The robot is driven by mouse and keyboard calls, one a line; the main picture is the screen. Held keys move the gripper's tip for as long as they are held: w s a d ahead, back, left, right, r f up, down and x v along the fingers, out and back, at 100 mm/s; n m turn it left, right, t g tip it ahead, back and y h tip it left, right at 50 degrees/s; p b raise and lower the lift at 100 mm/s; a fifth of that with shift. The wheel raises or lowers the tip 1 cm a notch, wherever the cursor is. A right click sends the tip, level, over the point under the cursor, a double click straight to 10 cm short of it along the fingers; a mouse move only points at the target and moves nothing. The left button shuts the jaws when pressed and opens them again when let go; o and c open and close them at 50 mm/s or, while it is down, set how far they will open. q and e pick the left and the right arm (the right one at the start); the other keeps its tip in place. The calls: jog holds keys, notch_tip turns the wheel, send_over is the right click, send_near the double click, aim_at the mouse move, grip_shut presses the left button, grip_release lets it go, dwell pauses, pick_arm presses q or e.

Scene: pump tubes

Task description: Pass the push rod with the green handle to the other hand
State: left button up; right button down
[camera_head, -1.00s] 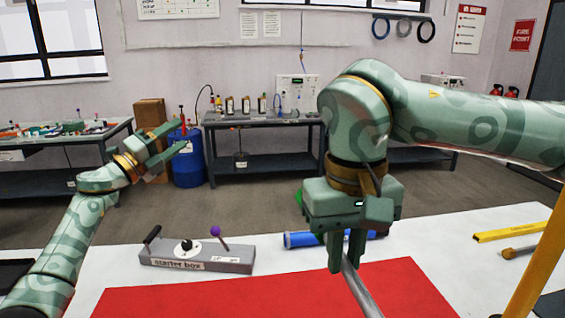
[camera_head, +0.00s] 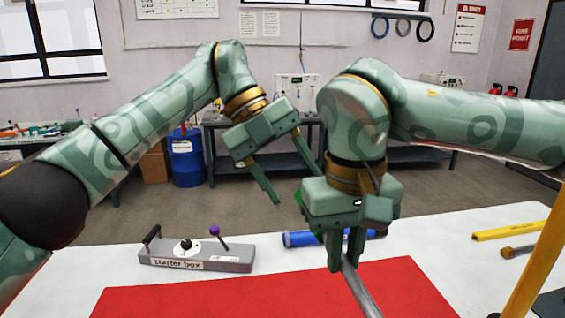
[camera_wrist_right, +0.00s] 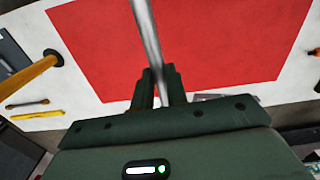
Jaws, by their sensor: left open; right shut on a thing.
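The push rod (camera_head: 363,292) is a grey metal rod held above the red mat, slanting down to the lower right in the head view. A little green shows at the left edge of my right gripper; most of the handle is hidden. My right gripper (camera_head: 344,266) is shut on the rod. In the right wrist view the rod (camera_wrist_right: 147,35) runs from between the fingers up out of the picture. My left gripper (camera_head: 296,187) is open and empty, fingers pointing down right, just up and left of the right gripper in the picture.
A red mat (camera_head: 250,300) covers the middle of the white table. A grey starter box (camera_head: 205,261) with a purple-knobbed lever stands at the left. A blue tube (camera_head: 300,239) lies behind my right gripper.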

aim_at(322, 241)
pick_arm(q)
jog(key=x, duration=1)
jog(key=c, duration=1.2)
jog(key=shift+r, duration=0.1)
grip_shut()
pick_arm(e)
jog(key=c, duration=1.3)
grip_release()
